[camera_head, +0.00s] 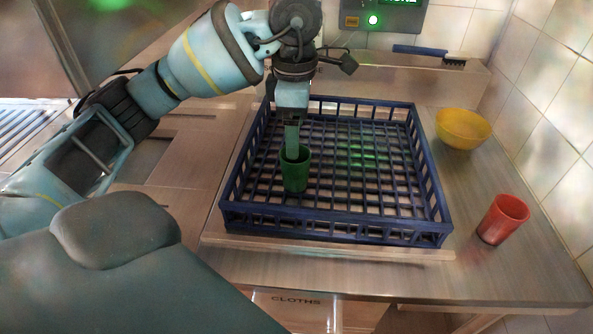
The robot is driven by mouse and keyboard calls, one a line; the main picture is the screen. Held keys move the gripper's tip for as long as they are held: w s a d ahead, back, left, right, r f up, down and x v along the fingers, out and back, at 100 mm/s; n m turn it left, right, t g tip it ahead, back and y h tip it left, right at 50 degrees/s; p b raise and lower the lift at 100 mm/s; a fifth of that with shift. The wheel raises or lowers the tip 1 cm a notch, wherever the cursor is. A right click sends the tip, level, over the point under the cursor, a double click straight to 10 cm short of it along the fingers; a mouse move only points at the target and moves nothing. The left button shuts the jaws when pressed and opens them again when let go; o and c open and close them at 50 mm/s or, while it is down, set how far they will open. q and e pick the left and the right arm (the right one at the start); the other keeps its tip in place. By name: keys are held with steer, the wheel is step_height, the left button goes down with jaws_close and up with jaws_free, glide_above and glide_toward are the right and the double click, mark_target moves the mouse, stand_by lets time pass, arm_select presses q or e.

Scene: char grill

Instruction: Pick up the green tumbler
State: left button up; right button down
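The green tumbler (296,175) stands upright inside the blue rack (336,234), left of its middle. My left gripper (291,152) points straight down over the tumbler, with its finger tips at the tumbler's mouth. The fingers overlap edge-on in this view, so I cannot tell whether they are apart or pinching the tumbler's wall. The far fingertip is hidden. My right gripper is not in view.
A red tumbler (502,220) stands on the steel counter right of the rack. A yellow bowl (462,128) sits behind it near the tiled wall. A blue-handled brush (428,52) lies on the back ledge. The rack is otherwise empty.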

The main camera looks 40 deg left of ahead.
arm_select(q)
steer(key=shift+f, duration=3.1)
steer(key=c, duration=1.1)
steer(key=shift+o, duration=0.2)
steer(key=shift+r, duration=0.1)
steer(key=shift+r, duration=0.8)
steer(key=w+d+r+b, duration=0.1)
steer(key=w+d, duration=0.3)
steer(key=d, duration=0.3)
steer(key=w+d+b, duration=0.2)
steer(key=w+d, duration=0.3)
steer(key=d, duration=0.3)
steer(key=shift+w+d+r, duration=0.2)
steer(key=shift+r, duration=0.15)
